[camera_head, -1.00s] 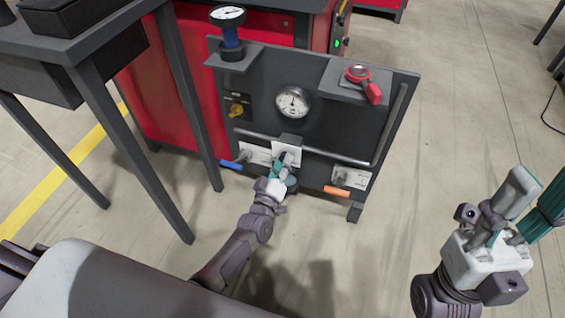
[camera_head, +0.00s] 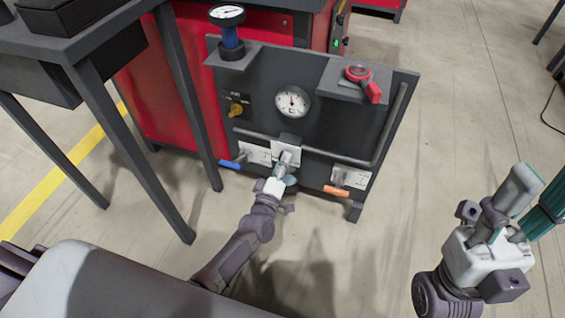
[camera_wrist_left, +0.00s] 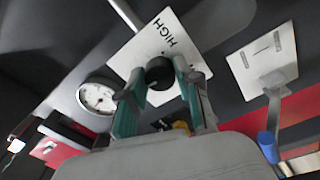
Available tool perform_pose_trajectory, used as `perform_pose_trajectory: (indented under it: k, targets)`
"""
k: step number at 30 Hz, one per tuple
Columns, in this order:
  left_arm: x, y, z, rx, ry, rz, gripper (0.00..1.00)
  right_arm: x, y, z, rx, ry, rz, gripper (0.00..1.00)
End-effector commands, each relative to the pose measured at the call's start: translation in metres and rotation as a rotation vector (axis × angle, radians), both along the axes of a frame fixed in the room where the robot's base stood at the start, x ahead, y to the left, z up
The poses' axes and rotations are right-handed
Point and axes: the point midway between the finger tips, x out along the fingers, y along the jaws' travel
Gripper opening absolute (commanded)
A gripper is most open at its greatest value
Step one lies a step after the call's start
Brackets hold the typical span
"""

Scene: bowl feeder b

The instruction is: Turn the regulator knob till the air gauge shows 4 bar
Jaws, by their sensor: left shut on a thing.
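The regulator knob (camera_wrist_left: 160,72) is small, round and black, in front of a white plate marked HIGH (camera_wrist_left: 138,52). My left gripper (camera_wrist_left: 150,82) is shut on it, with one teal finger on each side. In the head view the left gripper (camera_head: 285,165) reaches the plate low in the middle of the dark panel and mostly hides the knob. The round white air gauge (camera_head: 292,102) is on the panel above it, and also shows in the wrist view (camera_wrist_left: 97,97); its reading is too small to tell. My right gripper (camera_head: 530,200) is open and empty at the right, away from the panel.
A horizontal grey bar (camera_head: 320,154) crosses the panel above the plates. A blue-handled lever (camera_head: 230,165) and an orange-handled lever (camera_head: 337,191) flank the knob. A yellow knob (camera_head: 236,111) and a red handle (camera_head: 374,92) are higher up. Open floor lies right.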

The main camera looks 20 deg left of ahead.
Motion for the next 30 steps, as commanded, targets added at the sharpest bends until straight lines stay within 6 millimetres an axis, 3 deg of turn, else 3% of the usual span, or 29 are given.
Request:
perform_pose_trajectory:
  k: [5,6,10,20,23,30]
  targets:
    - [-0.001,0.000,-0.002,0.002,0.003,-0.001,0.00,0.000,0.000,0.000,0.000,-0.001,0.000,0.40]
    - [-0.001,0.000,-0.002,0.002,0.003,-0.001,0.40,0.000,0.000,0.000,0.000,-0.001,0.000,0.40]
    - [-0.001,0.000,-0.001,0.002,0.002,0.000,0.59,0.000,0.000,0.000,0.000,-0.001,0.000,0.40]
    - [-0.003,0.000,-0.001,0.002,0.001,0.000,0.59,0.001,-0.001,0.000,0.005,-0.001,-0.003,0.40]
    - [-0.014,0.000,-0.003,0.002,0.003,-0.001,0.59,0.001,0.000,0.000,0.004,-0.001,-0.002,0.40]
    - [-0.064,0.001,-0.006,0.003,0.005,-0.001,0.59,0.001,0.000,0.000,0.002,0.000,0.000,0.40]
